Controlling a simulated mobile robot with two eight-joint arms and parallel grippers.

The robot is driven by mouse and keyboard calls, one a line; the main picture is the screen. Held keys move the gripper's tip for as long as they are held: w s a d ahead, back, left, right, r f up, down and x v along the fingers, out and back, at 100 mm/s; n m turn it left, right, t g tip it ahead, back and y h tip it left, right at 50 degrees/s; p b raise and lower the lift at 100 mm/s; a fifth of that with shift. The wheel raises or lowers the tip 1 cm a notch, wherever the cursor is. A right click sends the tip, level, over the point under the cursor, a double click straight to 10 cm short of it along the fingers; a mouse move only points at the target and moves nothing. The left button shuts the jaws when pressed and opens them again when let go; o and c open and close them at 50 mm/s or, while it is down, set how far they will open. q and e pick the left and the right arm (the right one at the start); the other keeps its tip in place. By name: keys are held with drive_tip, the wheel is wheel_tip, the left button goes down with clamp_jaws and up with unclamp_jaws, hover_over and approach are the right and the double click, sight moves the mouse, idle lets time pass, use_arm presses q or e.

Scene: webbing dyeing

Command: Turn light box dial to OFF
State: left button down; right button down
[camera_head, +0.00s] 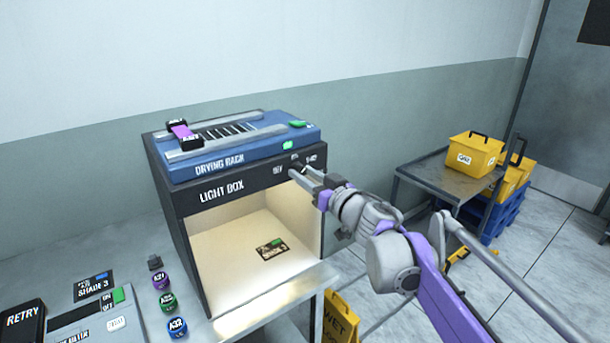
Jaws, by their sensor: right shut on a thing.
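The light box (222,188) is a dark cabinet on the bench, lit inside with a warm glow. A small dark patterned card with a green patch (271,249) lies on its floor. My right gripper (300,174) is at the upper right of the box's front panel, shut on the dial there. The dial is mostly hidden by the fingers. Small white labels (294,157) show above it, too small to read surely, so the dial's setting cannot be told. My left gripper is not in view.
A blue drying rack (240,146) sits on top of the box, with a purple and black piece (181,132) on it. Small colored jars (168,302) and a panel stand at the left. A metal cart (435,178) with a yellow bin (473,155) stands at right. A yellow wet-floor sign (341,318) is below.

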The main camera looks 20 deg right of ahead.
drive_tip(key=shift+n, duration=0.3)
drive_tip(key=n, duration=0.4)
drive_tip(key=shift+n, duration=0.3)
drive_tip(key=n, duration=0.4)
drive_tip(key=shift+n+p, duration=0.3)
drive_tip(key=shift+p, duration=0.05)
drive_tip(key=n+p, duration=0.1)
drive_tip(key=n, duration=0.4)
drive_tip(key=shift+a, duration=0.1)
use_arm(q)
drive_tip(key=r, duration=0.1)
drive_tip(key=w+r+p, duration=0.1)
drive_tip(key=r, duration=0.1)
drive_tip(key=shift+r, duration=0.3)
use_arm(e)
drive_tip(key=n, duration=0.5)
drive_tip(key=shift+f, duration=0.1)
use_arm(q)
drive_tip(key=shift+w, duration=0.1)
use_arm(e)
drive_tip(key=c, duration=0.5)
unclamp_jaws()
